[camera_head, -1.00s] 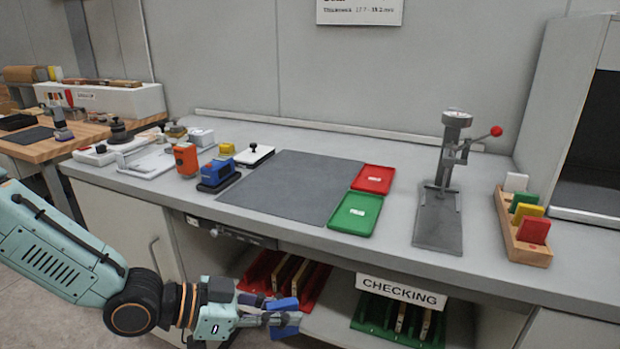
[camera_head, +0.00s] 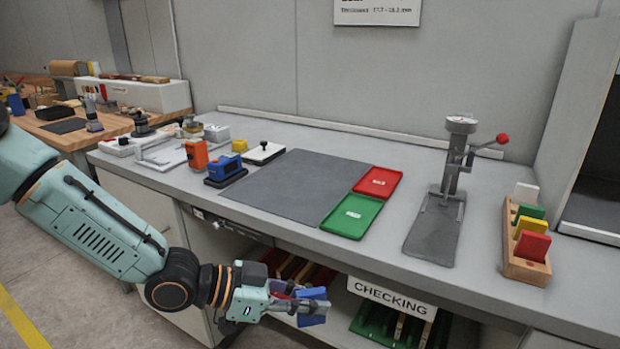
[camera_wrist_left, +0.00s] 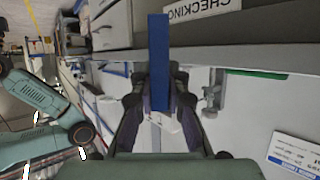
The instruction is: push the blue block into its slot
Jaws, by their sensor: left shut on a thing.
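My left gripper (camera_head: 300,298) is shut on a flat blue block (camera_head: 313,307) and holds it in the air in front of the bench, near the lower shelf. In the left wrist view the blue block (camera_wrist_left: 158,62) stands edge-on between the two fingers (camera_wrist_left: 158,100). A wooden rack (camera_head: 524,262) at the bench's right end holds white, green, yellow and red blocks in a row. I cannot make out an empty slot in it from here. My right gripper is not in view.
A grey press with a red knob (camera_head: 502,138) stands left of the rack. A red tray (camera_head: 378,181) and a green tray (camera_head: 351,215) lie beside a grey mat (camera_head: 299,186). Small gauges and tools fill the bench's left end. A CHECKING sign (camera_head: 391,297) hangs at the front edge.

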